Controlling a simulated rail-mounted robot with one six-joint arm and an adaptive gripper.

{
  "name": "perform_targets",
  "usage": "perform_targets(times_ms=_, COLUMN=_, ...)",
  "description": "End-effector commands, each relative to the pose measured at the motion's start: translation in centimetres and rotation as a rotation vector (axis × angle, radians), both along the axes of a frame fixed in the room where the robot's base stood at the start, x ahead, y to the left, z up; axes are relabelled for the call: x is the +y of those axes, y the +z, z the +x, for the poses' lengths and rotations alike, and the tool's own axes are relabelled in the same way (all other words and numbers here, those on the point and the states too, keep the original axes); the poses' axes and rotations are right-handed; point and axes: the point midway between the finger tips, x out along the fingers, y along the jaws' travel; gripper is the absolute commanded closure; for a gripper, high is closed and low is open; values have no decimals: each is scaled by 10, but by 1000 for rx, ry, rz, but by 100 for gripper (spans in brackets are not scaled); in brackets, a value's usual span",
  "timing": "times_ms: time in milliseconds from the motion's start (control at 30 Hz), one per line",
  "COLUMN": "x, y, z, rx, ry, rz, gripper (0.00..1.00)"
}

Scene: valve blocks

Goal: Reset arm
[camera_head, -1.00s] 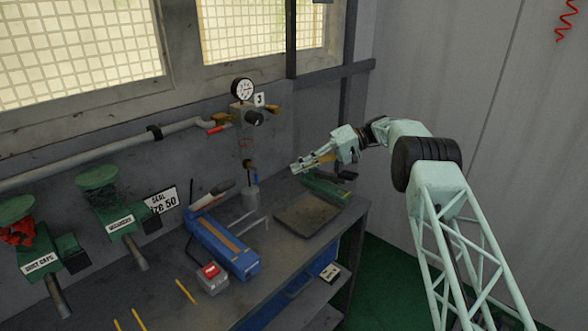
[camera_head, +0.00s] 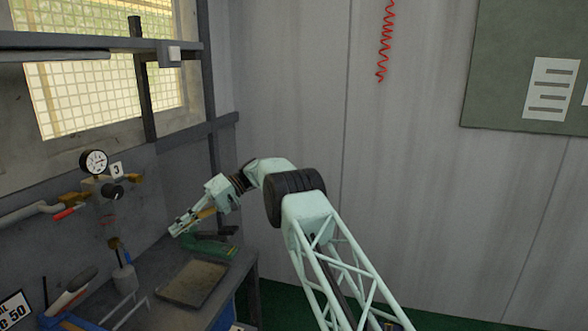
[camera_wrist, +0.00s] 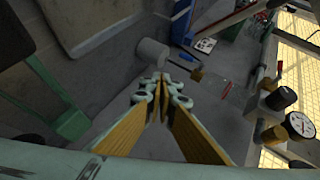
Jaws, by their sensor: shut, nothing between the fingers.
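My arm reaches from the lower middle of the head view toward the workbench at the left. My gripper (camera_head: 181,227) is at its end, above the back of the bench, near the wall. In the wrist view, the gripper's yellow-lined fingers (camera_wrist: 160,92) meet at their tips with nothing between them. Beyond the tips is a grey cylinder (camera_wrist: 153,52), apart from the fingers as far as I can tell.
A shallow tray (camera_head: 193,284) lies on the bench, with a green tool (camera_head: 208,246) behind it. A pressure gauge (camera_head: 94,162) and a valve block with a red-handled pipe (camera_head: 66,212) are on the wall. Right of the bench is open floor before a grey wall (camera_head: 420,200).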

Motion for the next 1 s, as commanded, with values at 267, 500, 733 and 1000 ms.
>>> perform_targets(times_ms=267, x=-26, y=39, z=4, rx=-15, ry=-44, rz=-62, gripper=100)
perform_targets(times_ms=500, x=-50, y=71, z=3, rx=-28, ry=-85, rz=-121, gripper=100)
perform_targets(times_ms=733, x=-76, y=100, z=-1, rx=-41, ry=-125, rz=-176, gripper=100)
perform_targets(times_ms=1000, x=-108, y=134, z=-10, rx=-57, ry=-171, rz=-238, gripper=100)
